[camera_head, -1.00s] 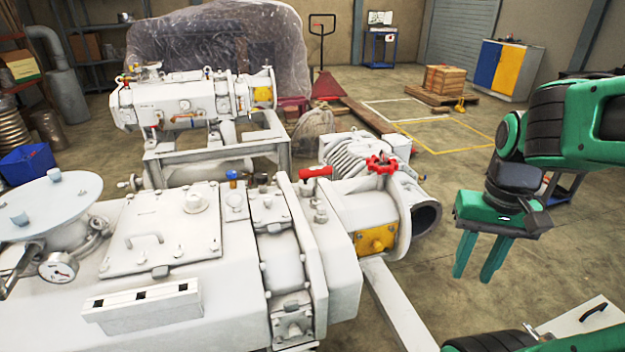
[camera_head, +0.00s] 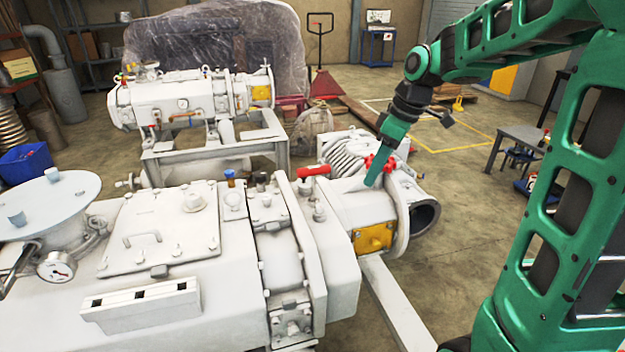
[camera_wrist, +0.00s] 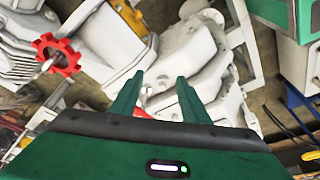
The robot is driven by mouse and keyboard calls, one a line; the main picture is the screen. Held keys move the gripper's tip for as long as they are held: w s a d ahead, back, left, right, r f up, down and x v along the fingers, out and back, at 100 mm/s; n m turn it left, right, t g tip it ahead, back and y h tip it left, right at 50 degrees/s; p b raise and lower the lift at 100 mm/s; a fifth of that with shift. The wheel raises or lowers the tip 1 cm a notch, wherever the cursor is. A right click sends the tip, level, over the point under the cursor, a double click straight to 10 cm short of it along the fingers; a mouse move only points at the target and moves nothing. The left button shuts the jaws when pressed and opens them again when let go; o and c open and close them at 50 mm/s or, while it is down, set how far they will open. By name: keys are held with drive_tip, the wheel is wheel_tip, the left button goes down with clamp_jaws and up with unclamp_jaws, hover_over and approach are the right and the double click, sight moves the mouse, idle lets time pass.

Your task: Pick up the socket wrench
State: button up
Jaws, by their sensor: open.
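I cannot make out a socket wrench in either view. My gripper (camera_head: 372,180) reaches over the right end of the white vacuum pump (camera_head: 160,300). It overlaps the red valve wheel (camera_head: 384,163) in the head view. In the wrist view, my gripper (camera_wrist: 157,90) is open, its two green fingers apart with nothing held between them. The red valve wheel (camera_wrist: 56,54) lies left of the fingers there. A small red part (camera_wrist: 141,110) shows near the left finger's base. I cannot tell how high the fingertips are above the pump.
A red lever handle (camera_head: 314,171) sticks up from the pump. A second white pump (camera_head: 185,102) stands on a frame behind. A grey table (camera_head: 520,138) stands at right, partly behind my arm. Floor (camera_head: 455,195) is open right of the pump.

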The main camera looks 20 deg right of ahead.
sight(315, 169)
drive_tip(key=w+a+n, duration=0.2)
drive_tip(key=w+n, duration=0.1)
drive_tip(key=w, duration=0.1)
drive_tip(key=w+a+n+y, duration=0.1)
drive_tip(key=w+a+n, duration=0.2)
drive_tip(key=w, duration=0.1)
drive_tip(key=w+a+f+n+y, duration=0.1)
drive_tip(key=w+a+n, duration=0.2)
drive_tip(key=w, duration=0.1)
drive_tip(key=shift+w+a+f, duration=0.1)
drive_tip(key=shift+w+a, duration=0.05)
drive_tip(key=shift+w, duration=0.1)
drive_tip(key=shift+w+a+f+n, duration=0.1)
drive_tip(key=shift+w+a+n, duration=0.1)
drive_tip(key=shift+n, duration=0.1)
drive_tip(key=x, duration=0.4)
drive_tip(key=shift+a+f, duration=0.15)
drive_tip(key=shift+f, duration=0.1)
drive_tip(key=shift+w+x, duration=0.15)
drive_tip(key=shift+x, duration=1.35)
drive_tip(key=shift+w+x, duration=0.2)
drive_tip(key=shift+x, duration=1.25)
clamp_jaws()
